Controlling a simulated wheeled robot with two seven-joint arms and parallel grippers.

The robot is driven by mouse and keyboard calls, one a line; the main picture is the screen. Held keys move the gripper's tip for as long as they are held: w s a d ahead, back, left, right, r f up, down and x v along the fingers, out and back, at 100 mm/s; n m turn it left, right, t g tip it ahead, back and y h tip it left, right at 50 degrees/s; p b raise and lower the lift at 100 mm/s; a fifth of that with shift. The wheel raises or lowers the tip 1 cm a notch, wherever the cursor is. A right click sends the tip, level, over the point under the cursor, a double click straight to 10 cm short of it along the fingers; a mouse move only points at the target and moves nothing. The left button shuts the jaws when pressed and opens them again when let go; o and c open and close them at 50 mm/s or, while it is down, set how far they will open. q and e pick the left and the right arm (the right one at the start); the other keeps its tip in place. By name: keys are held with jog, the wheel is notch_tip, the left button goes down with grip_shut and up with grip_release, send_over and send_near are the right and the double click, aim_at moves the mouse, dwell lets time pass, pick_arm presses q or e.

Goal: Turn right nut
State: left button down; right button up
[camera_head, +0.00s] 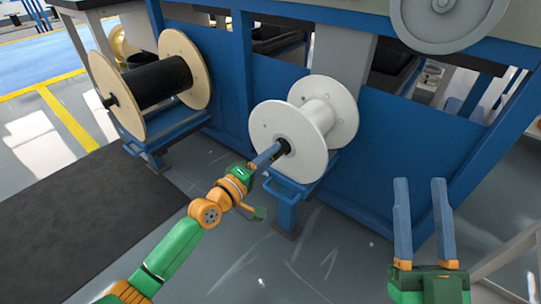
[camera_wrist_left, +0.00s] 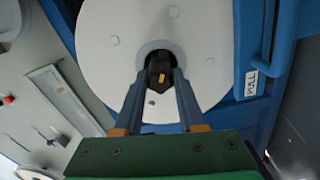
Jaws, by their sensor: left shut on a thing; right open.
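A white spool (camera_head: 302,125) sits on a blue stand in the middle of the head view. A dark nut (camera_head: 282,147) is at the centre of its near face. My left gripper (camera_head: 272,154) reaches it from the left and is shut on the nut. In the left wrist view, the nut (camera_wrist_left: 160,72) shows dark with a small yellow mark between the two blue-grey fingertips, in front of the white spool face (camera_wrist_left: 110,40). My right gripper (camera_head: 423,215) is open and empty at the lower right, its fingers pointing up, apart from the spool.
A second spool with wooden flanges and black winding (camera_head: 158,82) stands on a blue stand at the left. A blue machine frame (camera_head: 390,135) runs behind both spools. A dark mat (camera_head: 90,215) lies on the floor at the left. A PULL label (camera_wrist_left: 251,82) is beside the white spool.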

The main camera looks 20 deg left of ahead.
notch_tip(320, 180, down, 16)
jog(key=w+d+m+g+h+p, duration=0.1)
jog(key=w+d+g+h+p, duration=0.2)
jog(key=g, duration=0.6)
pick_arm(q)
jog(key=shift+m+p, duration=1.55)
jog(key=shift+m, duration=16.35)
pick_arm(e)
jog(key=s+d+f+m+g+h, duration=0.1)
jog(key=s+d+f+g+h, duration=0.2)
jog(key=s+f+g, duration=0.8)
jog(key=shift+s+f+g+h, duration=0.4)
jog(key=shift+s+f+h, duration=0.1)
jog(key=shift+s+f, duration=1.3)
jog(key=shift+d+r, duration=0.1)
jog(key=shift+r, duration=0.05)
